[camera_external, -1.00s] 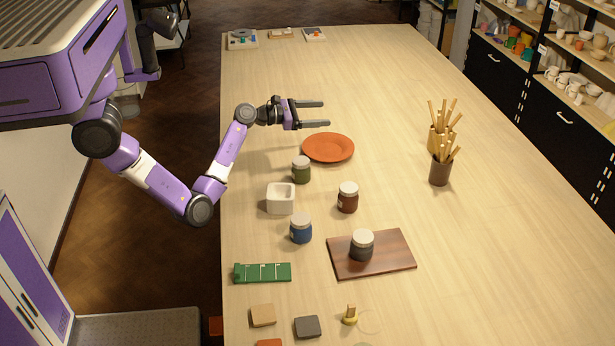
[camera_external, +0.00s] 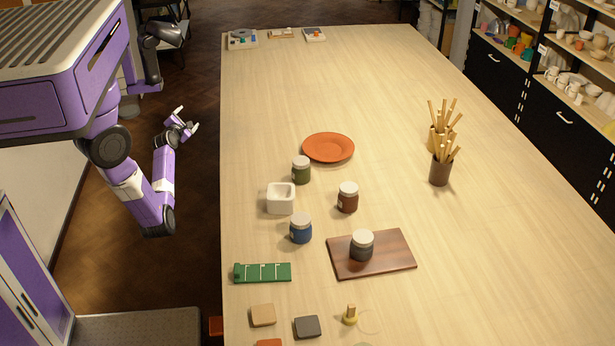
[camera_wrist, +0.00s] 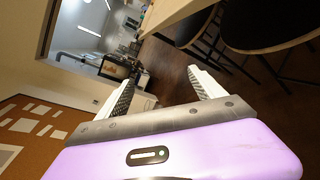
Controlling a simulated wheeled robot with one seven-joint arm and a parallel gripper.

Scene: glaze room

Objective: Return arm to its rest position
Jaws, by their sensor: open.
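My gripper (camera_external: 187,119) is open and empty, off the left side of the table and beside my body, above the dark wood floor. My arm is folded, with the elbow low and the forearm pointing up. In the wrist view my gripper (camera_wrist: 165,84) shows two fingers spread apart with nothing between them. The wrist view is tilted, with floor and room behind the fingers.
The long table (camera_external: 330,80) holds an orange plate (camera_external: 328,147), several jars, a white square pot (camera_external: 281,200) and a dark jar (camera_external: 361,246) on a wooden board (camera_external: 395,262). Dark stools (camera_wrist: 262,25) show in the wrist view.

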